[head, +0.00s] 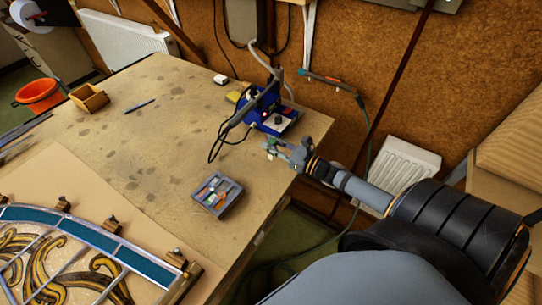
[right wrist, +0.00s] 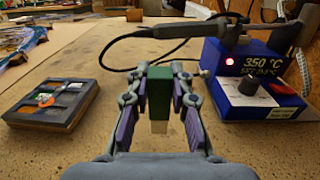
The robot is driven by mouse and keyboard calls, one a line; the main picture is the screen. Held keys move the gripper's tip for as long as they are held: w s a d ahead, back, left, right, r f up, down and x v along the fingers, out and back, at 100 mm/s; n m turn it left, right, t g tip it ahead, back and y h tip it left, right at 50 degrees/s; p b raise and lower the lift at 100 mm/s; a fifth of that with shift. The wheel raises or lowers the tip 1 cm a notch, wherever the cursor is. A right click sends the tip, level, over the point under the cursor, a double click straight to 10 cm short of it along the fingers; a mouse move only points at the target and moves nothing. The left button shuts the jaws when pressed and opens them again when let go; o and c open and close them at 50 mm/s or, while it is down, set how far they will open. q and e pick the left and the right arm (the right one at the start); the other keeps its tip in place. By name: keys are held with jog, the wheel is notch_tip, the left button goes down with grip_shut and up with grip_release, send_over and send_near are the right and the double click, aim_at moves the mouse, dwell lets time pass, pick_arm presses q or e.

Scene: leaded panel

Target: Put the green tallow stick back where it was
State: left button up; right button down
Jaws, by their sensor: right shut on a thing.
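My right gripper (head: 272,148) is over the table's right part, in front of the blue soldering station (head: 270,112). In the right wrist view my right gripper (right wrist: 160,105) is shut on the green tallow stick (right wrist: 186,90), which has a green upper part and a pale lower end and is held upright. Whether its lower end touches the table cannot be told. A grey divided tray (head: 217,195) with small items lies left of the gripper; it also shows in the right wrist view (right wrist: 68,119). My left gripper is not in view.
The soldering station (right wrist: 250,80) stands close at the right, with its iron and black cable behind the gripper. The leaded panel (head: 75,245) lies at the front left. A wooden box (head: 90,98) and a pen (head: 139,106) lie farther back. The table's middle is clear.

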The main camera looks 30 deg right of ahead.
jog(key=shift+w+f, duration=0.1)
jog(key=shift+f, duration=0.05)
jog(key=f, duration=0.3)
jog(key=shift+w+f, duration=0.3)
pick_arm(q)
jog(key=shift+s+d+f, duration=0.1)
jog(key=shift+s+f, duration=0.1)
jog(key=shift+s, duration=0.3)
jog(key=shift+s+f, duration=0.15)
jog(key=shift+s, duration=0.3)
pick_arm(e)
jog(key=shift+s+f+b, duration=0.1)
jog(key=shift+b, duration=0.2)
jog(key=c, duration=1.2)
grip_release()
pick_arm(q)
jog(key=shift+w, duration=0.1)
